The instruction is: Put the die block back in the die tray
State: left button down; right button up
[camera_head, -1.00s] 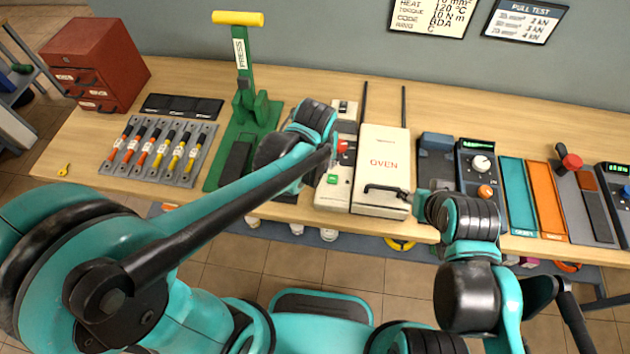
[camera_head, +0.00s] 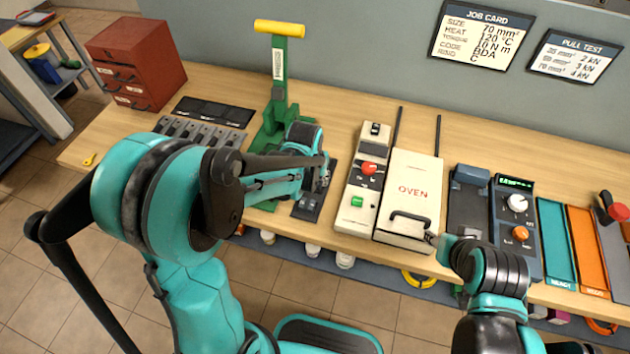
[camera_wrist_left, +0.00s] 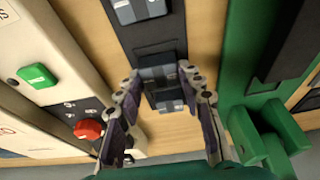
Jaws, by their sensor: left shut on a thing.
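My left gripper (camera_wrist_left: 161,75) is shut on a dark grey die block (camera_wrist_left: 158,74) with light patches, seen between the fingertips in the wrist view. The black die tray (camera_wrist_left: 152,32) lies under and beyond it, with another block (camera_wrist_left: 140,10) in it. I cannot tell whether the held block touches the tray. In the head view the left gripper (camera_head: 322,180) is over the far part of the tray, between the green press and the oven's control box; the fingers largely hide the held block. My right gripper (camera_head: 438,242) is by the oven's front; its fingers are unclear.
The green press (camera_head: 277,90) stands close to the left of the tray. The control box (camera_head: 365,180), with red and green buttons, and the oven (camera_head: 413,190) stand to the right. A cable rack (camera_head: 200,132) and red drawer cabinet (camera_head: 137,62) are further left.

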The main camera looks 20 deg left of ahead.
pick_arm(q)
jog(key=shift+w+f, duration=0.1)
jog(key=shift+f, duration=0.4)
jog(key=shift+r, duration=0.1)
jog(key=shift+f, duration=0.2)
jog(key=c, duration=1)
grip_release()
jog(key=shift+r, duration=0.15)
